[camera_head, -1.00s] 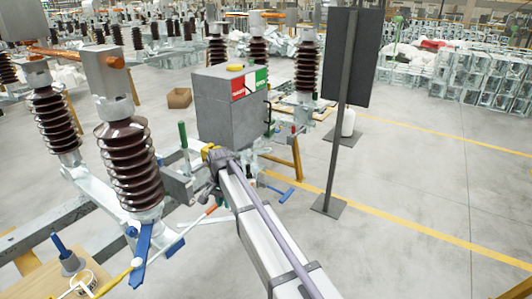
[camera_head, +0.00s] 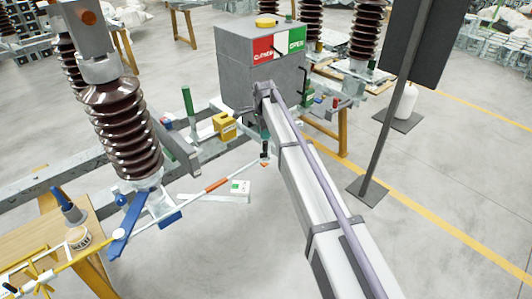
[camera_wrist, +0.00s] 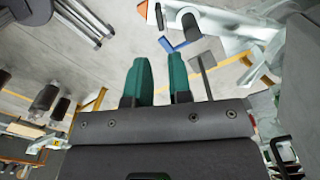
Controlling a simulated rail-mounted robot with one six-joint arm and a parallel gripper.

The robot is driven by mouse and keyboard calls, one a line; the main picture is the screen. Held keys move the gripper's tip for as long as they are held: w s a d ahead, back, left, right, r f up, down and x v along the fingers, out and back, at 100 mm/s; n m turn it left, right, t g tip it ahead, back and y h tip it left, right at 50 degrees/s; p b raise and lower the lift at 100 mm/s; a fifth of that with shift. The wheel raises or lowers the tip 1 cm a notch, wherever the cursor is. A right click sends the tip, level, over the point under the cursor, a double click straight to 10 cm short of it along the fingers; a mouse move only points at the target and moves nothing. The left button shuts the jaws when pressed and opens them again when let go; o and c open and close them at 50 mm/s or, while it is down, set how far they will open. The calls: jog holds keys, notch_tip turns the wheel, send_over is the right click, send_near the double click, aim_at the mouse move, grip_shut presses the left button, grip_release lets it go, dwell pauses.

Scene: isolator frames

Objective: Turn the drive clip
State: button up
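I cannot pick out the drive clip with certainty. In the head view, the grey drive box (camera_head: 240,75) with red CLOSED and green OPEN labels stands behind the end of my arm. A rod with an orange-red section (camera_head: 216,184) runs below it, towards the brown insulator (camera_head: 125,130). In the wrist view, my gripper (camera_wrist: 160,62) has two green fingers with a narrow gap between them and nothing held. An orange tip (camera_wrist: 143,9) and a blue handle (camera_wrist: 172,44) lie beyond the fingers. My arm hides part of the area under the drive box.
A yellow block (camera_head: 225,125) and a green handle (camera_head: 188,103) sit left of the drive box. A dark panel on a post (camera_head: 385,150) stands to the right. A wooden bench (camera_head: 40,245) is at lower left. The floor at right is mostly clear.

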aim_at(265, 153)
notch_tip(265, 153, down, 11)
jog(key=b, duration=1)
jog(key=shift+r, duration=0.2)
jog(key=shift+r, duration=0.15)
jog(key=shift+c, duration=0.2)
grip_shut()
